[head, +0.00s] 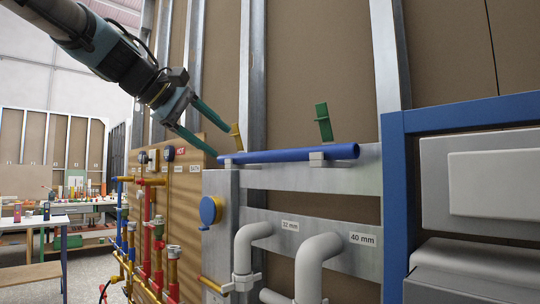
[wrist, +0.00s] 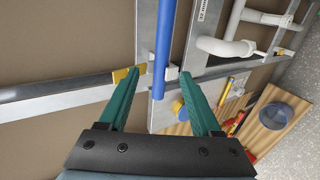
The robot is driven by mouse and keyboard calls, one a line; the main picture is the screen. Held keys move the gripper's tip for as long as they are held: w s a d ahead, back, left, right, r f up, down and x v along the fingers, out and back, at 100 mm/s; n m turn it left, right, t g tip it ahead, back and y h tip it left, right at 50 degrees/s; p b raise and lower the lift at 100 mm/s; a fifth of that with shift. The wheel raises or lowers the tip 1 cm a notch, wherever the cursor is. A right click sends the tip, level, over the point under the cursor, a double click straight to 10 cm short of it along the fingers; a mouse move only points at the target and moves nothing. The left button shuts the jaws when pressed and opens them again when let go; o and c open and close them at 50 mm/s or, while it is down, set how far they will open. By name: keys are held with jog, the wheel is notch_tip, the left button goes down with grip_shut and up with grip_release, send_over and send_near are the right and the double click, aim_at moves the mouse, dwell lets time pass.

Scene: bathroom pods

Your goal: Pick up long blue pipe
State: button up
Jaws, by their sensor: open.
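The long blue pipe (head: 290,154) lies level along the top of a grey metal rail, on small light brackets (head: 317,159). My gripper (head: 223,142) is open and empty at the pipe's left end, reaching down from the upper left. In the wrist view, the blue pipe (wrist: 161,50) runs up the picture through the gap between the green fingers of my gripper (wrist: 159,73). Its near end shows there, with space on both sides. I cannot tell exactly how deep the fingertips reach around it.
A yellow clip (head: 236,137) is close to the upper fingertip, and a green clip (head: 323,122) stands behind the pipe. White bent pipes (head: 318,262) hang below the rail (head: 365,180). A blue frame (head: 397,200) stands at the right. Wall studs are close behind.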

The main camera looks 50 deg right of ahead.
aim_at(240, 155)
jog(key=shift+s+p+x, duration=0.15)
jog(key=shift+p+x, duration=0.15)
jog(key=shift+x, duration=0.7)
jog(key=shift+s+p+x, duration=0.2)
jog(key=shift+p+x, duration=0.1)
jog(key=shift+x, duration=0.7)
jog(key=shift+s+p+x, duration=0.15)
jog(key=shift+p+x, duration=0.15)
jog(key=shift+x, duration=0.7)
jog(key=shift+a+f, duration=0.1)
jog(key=shift+f, duration=0.05)
jog(key=shift+c, duration=0.3)
grip_shut()
